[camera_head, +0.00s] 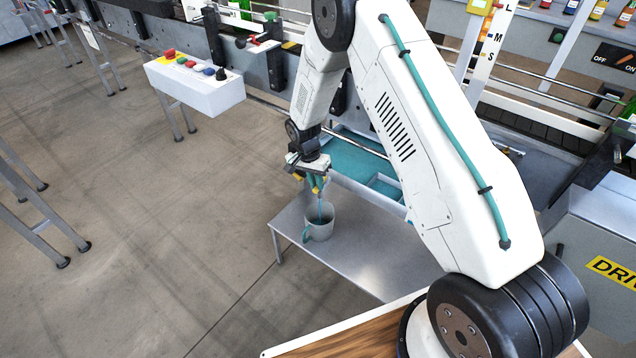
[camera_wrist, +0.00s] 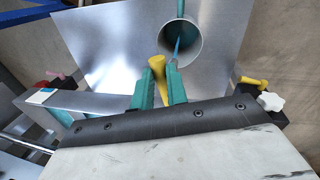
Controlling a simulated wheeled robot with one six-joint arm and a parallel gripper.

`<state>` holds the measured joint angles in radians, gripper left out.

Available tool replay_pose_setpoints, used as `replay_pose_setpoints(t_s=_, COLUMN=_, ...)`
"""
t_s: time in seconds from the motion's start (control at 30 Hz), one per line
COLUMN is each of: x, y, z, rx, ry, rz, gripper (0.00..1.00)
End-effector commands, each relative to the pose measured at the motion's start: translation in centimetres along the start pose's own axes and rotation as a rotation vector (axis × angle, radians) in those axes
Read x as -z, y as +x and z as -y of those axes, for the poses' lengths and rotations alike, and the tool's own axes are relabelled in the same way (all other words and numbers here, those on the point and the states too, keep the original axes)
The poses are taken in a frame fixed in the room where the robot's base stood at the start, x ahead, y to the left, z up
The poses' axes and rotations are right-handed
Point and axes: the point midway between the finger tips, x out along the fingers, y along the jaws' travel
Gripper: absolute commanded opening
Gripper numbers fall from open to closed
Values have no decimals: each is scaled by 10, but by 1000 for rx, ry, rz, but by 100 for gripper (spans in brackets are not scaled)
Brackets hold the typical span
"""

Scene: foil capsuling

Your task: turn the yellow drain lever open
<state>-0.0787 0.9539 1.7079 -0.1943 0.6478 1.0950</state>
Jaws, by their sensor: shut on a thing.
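My gripper (camera_head: 315,180) is above a small metal table and points down beside the teal trough. In the wrist view its teal fingers (camera_wrist: 160,84) are closed around a yellow lever (camera_wrist: 161,66). In the head view the lever is mostly hidden by the fingers, and its exact angle cannot be told. A thin teal stream (camera_head: 320,203) runs down from beneath the gripper into a grey mug (camera_head: 318,222) with a teal handle. In the wrist view the stream (camera_wrist: 179,36) also shows entering the round mug (camera_wrist: 197,40).
The mug stands on the metal table (camera_head: 375,262), whose surface around it is clear. The trough (camera_head: 355,150) of teal liquid lies behind the gripper. A white control box (camera_head: 195,84) with coloured buttons stands at left. A yellow part (camera_wrist: 254,82) shows at right in the wrist view.

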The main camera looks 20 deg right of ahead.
Motion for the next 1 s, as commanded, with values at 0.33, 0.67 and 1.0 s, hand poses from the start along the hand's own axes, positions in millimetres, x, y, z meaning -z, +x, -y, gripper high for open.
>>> replay_pose_setpoints(t_s=0.33, x=1, y=-1, z=2, rx=3, ry=22, rz=2, gripper=0)
replay_pose_setpoints(t_s=0.67, x=1, y=-1, z=2, rx=3, ry=21, rz=2, gripper=24)
replay_pose_setpoints(t_s=1.0, x=1, y=-16, z=2, rx=3, ry=21, rz=2, gripper=24)
